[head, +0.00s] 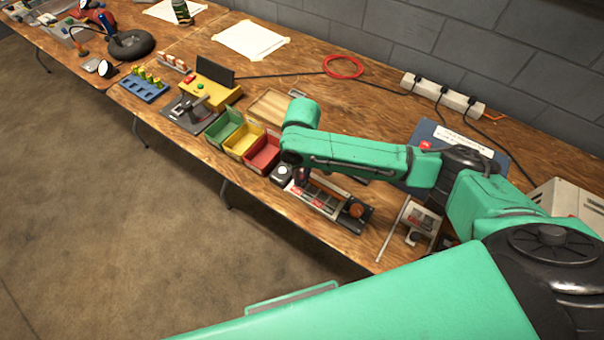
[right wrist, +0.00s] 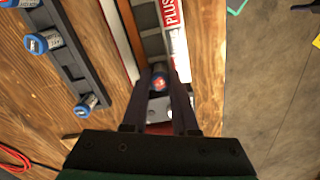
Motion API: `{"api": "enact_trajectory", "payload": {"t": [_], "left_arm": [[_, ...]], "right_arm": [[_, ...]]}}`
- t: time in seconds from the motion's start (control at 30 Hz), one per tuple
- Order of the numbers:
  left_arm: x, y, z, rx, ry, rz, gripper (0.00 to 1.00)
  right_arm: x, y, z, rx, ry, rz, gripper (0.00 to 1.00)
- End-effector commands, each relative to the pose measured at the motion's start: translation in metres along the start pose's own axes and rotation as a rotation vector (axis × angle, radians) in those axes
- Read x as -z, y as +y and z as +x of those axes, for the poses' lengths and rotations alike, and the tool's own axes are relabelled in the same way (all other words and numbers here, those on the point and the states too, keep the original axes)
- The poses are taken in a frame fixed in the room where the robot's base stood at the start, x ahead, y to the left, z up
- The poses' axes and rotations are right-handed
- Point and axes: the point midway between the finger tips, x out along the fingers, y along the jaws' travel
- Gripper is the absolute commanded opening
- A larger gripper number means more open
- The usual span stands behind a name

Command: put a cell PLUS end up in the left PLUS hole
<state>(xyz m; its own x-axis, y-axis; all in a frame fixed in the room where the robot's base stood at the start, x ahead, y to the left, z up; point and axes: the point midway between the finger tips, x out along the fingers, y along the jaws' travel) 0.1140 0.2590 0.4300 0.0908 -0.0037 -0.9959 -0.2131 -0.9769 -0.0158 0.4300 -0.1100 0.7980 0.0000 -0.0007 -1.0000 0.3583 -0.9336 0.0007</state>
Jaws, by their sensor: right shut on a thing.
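The charger (head: 316,198) is a long low tray with red-and-white labels near the table's front edge. In the right wrist view its white label strip (right wrist: 178,45) carries a red PLUS sign. My right gripper (right wrist: 160,80) is over the charger, its fingers shut on a cell (right wrist: 160,83) whose end shows red inside a dark blue ring. The fingers hide the cell's sides, and I cannot tell whether it is in a hole. In the head view my right arm partly hides this spot. My left gripper is not in view.
A dark rack (right wrist: 70,62) holding several blue-ringed cells lies left of the charger in the wrist view. Green (head: 224,128), yellow (head: 243,142) and red (head: 262,153) bins stand left of the charger. A power strip (head: 442,93) lies along the wall.

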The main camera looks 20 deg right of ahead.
Motion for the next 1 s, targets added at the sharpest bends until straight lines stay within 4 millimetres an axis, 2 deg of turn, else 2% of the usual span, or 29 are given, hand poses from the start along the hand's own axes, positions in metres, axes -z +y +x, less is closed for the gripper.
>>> {"api": "enact_trajectory", "payload": {"t": [0.47, 0.5, 0.57, 0.6, 1.0], "left_arm": [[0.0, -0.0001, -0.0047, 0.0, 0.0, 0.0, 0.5], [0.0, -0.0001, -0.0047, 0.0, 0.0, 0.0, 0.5], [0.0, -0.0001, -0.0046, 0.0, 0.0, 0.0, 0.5], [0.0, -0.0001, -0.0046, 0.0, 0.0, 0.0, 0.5], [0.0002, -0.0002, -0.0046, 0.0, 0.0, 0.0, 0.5]], "right_arm": [[-0.0002, -0.0001, 0.0047, 0.0, 0.0, -0.001, 0.0], [-0.0002, -0.0001, 0.0047, 0.0, 0.0, -0.001, 0.31], [-0.0002, -0.0001, 0.0047, 0.0, 0.0, -0.001, 0.54], [-0.0002, -0.0001, 0.0047, 0.0, 0.0, -0.001, 0.62], [-0.0003, -0.0001, 0.0047, 0.0, 0.0, 0.0, 0.62]]}}
